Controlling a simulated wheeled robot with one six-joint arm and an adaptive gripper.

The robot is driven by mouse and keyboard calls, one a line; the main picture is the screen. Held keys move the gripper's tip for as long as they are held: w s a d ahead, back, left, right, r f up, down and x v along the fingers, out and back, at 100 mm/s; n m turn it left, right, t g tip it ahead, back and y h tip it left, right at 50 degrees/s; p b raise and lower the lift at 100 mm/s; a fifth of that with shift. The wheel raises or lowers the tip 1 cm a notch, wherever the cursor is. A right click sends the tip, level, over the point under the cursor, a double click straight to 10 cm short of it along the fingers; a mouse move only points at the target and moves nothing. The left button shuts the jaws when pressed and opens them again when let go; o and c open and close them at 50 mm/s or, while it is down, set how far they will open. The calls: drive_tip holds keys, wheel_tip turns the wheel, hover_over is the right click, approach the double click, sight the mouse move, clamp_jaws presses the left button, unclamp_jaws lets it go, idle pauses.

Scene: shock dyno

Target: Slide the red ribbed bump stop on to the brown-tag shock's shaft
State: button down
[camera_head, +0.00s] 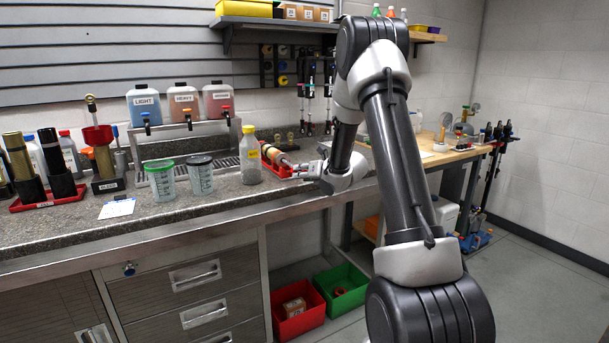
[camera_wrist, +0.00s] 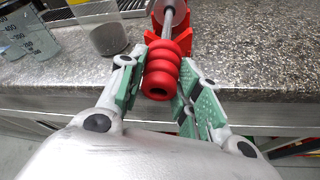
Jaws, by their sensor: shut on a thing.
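The red ribbed bump stop (camera_wrist: 162,72) is between the green-padded fingers of my gripper (camera_wrist: 156,85), which is shut on it. Its near end shows a dark open hole, with no shaft coming out of it. A bare metal shaft (camera_wrist: 174,17) lies beyond, in line with the bump stop and meeting its far end. I cannot tell whether the shaft's tip is inside. A red cradle (camera_wrist: 190,46) sits under the shaft. In the head view, my gripper (camera_head: 298,172) is at the red tray holding the shock (camera_head: 277,157). I cannot make out a brown tag.
A clear bottle with a yellow cap (camera_head: 250,157) stands just left of the tray. Two measuring cups (camera_head: 200,178) stand farther left on the granite counter (camera_head: 235,203). Red (camera_head: 296,322) and green (camera_head: 345,291) bins are on the floor. The counter front edge is close below my gripper.

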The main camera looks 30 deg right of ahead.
drive_tip(key=shift+w, duration=0.6)
drive_tip(key=shift+w+a, duration=0.1)
drive_tip(key=shift+w, duration=2.4)
drive_tip(key=shift+f, duration=0.15)
drive_tip(key=c, duration=0.9)
unclamp_jaws()
drive_tip(key=v, duration=1.2)
